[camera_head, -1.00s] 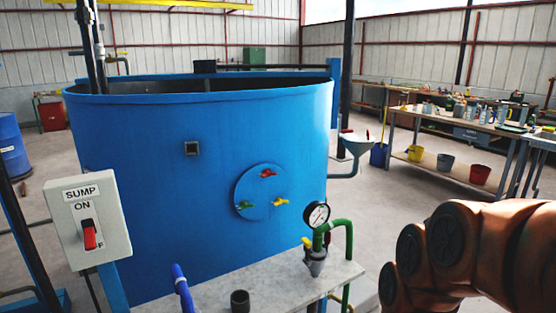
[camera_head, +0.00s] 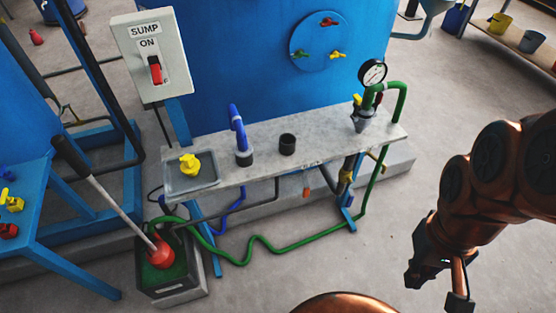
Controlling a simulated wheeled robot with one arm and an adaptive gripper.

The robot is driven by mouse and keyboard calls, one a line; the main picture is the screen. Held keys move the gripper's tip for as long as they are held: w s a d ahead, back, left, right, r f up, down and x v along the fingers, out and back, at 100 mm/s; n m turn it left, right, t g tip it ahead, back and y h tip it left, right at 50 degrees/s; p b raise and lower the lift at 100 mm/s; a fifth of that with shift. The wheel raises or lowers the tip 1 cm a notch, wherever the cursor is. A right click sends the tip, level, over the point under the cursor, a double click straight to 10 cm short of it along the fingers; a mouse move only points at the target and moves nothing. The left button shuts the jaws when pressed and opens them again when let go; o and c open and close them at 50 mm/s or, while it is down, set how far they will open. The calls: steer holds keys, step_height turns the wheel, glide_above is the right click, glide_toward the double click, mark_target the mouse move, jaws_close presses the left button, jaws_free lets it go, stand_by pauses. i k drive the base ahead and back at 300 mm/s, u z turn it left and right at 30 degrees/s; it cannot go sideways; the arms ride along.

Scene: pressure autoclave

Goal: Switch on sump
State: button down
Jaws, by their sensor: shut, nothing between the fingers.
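The sump switch is a pale grey box (camera_head: 177,35) labelled SUMP and ON, at the upper left on a blue post. Its red lever (camera_head: 155,70) points down, away from the ON label above it. My gripper (camera_head: 418,272) is a dark end on my copper-coloured arm at the lower right, far from the switch and touching nothing I can see. It is shut and empty; its fingers show poorly from this angle.
A grey bench (camera_head: 318,150) with a blue pipe (camera_head: 238,130), a black cup (camera_head: 287,144) and a gauge (camera_head: 373,72) stands between the switch and my arm. A large blue tank (camera_head: 240,60) is behind. A sump box (camera_head: 178,272) and green hose lie below. Floor in front is clear.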

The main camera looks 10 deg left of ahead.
mark_target(155, 68)
steer(key=u, duration=4.45)
steer(key=k, duration=1.05)
steer(key=z, duration=1.05)
